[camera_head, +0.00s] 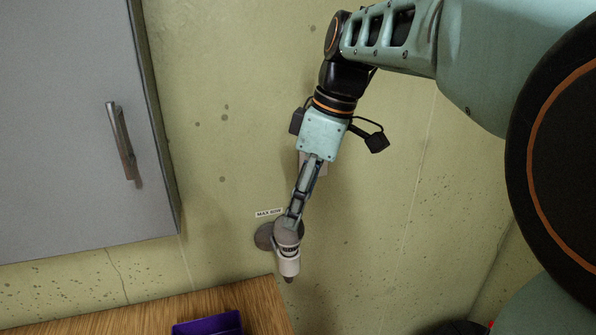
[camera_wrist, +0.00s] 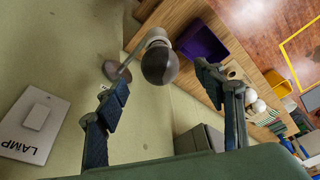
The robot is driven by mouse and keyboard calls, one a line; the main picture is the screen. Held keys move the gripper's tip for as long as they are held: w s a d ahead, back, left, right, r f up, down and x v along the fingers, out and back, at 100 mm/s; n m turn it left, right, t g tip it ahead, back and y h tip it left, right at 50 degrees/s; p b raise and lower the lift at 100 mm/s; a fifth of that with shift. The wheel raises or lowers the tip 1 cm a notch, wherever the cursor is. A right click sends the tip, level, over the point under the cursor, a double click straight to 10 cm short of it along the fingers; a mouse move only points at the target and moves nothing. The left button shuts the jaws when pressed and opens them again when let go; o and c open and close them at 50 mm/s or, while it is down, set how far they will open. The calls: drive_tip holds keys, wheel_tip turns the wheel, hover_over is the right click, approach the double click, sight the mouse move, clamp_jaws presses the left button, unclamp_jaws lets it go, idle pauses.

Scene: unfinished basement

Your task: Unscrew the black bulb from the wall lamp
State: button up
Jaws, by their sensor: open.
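The wall lamp has a round brown base plate (camera_head: 263,237) on the wall and a white socket (camera_head: 289,265). The black bulb (camera_head: 287,228) looks dark grey and sits in the socket, at its upper end in the head view. In the wrist view the bulb (camera_wrist: 160,66) is a dark round ball in front of the white socket (camera_wrist: 157,37). My gripper (camera_head: 294,210) is open and comes down to the bulb from above. In the wrist view my gripper (camera_wrist: 160,80) has one finger on each side of the bulb, with visible gaps; contact is not visible.
A grey cabinet (camera_head: 75,130) with a handle hangs at the left. A wooden worktop (camera_head: 140,315) with a purple bin (camera_head: 208,324) lies below. A "MAX 60W" label (camera_head: 269,213) is above the lamp base. A white plate marked LAMP (camera_wrist: 36,113) is on the wall.

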sight(289, 234)
drive_tip(key=x, duration=0.9)
drive_tip(key=shift+r, duration=0.1)
drive_tip(key=c, duration=1.3)
drive_tip(key=shift+n+g+p, duration=0.4)
drive_tip(key=shift+n+g, duration=0.1)
drive_tip(key=shift+n, duration=1.3)
drive_tip(key=shift+r+n+p, duration=0.1)
drive_tip(key=shift+n+p, duration=0.25)
drive_tip(key=shift+n, duration=0.35)
drive_tip(key=shift+n+g, duration=0.5)
drive_tip(key=shift+n, duration=0.5)
drive_tip(key=shift+p, duration=0.35)
